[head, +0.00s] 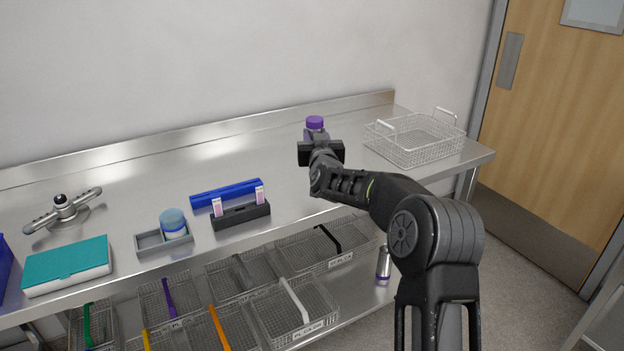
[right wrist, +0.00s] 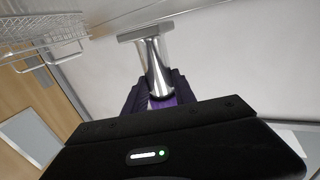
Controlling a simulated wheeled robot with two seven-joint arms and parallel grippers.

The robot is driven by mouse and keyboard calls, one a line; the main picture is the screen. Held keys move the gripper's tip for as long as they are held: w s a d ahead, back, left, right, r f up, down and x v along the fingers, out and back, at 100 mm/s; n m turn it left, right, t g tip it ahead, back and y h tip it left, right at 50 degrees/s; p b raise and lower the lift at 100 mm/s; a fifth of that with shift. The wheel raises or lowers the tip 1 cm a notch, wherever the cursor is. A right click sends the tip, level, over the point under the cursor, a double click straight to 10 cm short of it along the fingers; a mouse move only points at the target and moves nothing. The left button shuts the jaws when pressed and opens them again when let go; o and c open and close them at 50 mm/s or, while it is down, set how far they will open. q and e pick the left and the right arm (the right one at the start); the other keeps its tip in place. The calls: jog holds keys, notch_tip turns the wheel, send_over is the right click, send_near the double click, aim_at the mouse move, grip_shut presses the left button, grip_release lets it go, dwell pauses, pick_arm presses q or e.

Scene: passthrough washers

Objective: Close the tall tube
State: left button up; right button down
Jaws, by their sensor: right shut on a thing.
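A silver tube (right wrist: 154,65) with a wide flat foot shows in the right wrist view, which is upside down. Purple shows at its near end between my fingers. In the head view its purple cap (head: 315,122) rises just behind my right gripper (head: 320,146), at the back right of the steel counter (head: 285,158). My right gripper (right wrist: 158,100) is shut on this purple-capped tube. My gripper hides most of the tube in the head view. I cannot tell whether the cap is fully seated. My left gripper is not in view.
A wire basket (head: 415,142) stands right of the tube. A blue rack (head: 226,193), dark slide holder (head: 240,215), grey tray with a jar (head: 165,239), teal-lidded box (head: 68,266) and metal rotor (head: 63,210) lie left. A silver cylinder (head: 383,262) with a purple band is lower down.

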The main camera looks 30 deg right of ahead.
jog(key=shift+w+d+r, duration=0.1)
jog(key=shift+w, duration=0.05)
jog(key=shift+r, duration=0.1)
jog(key=shift+f, duration=3.2)
notch_tip(320, 180, down, 4)
jog(key=shift+r, duration=0.2)
jog(key=shift+f, duration=0.15)
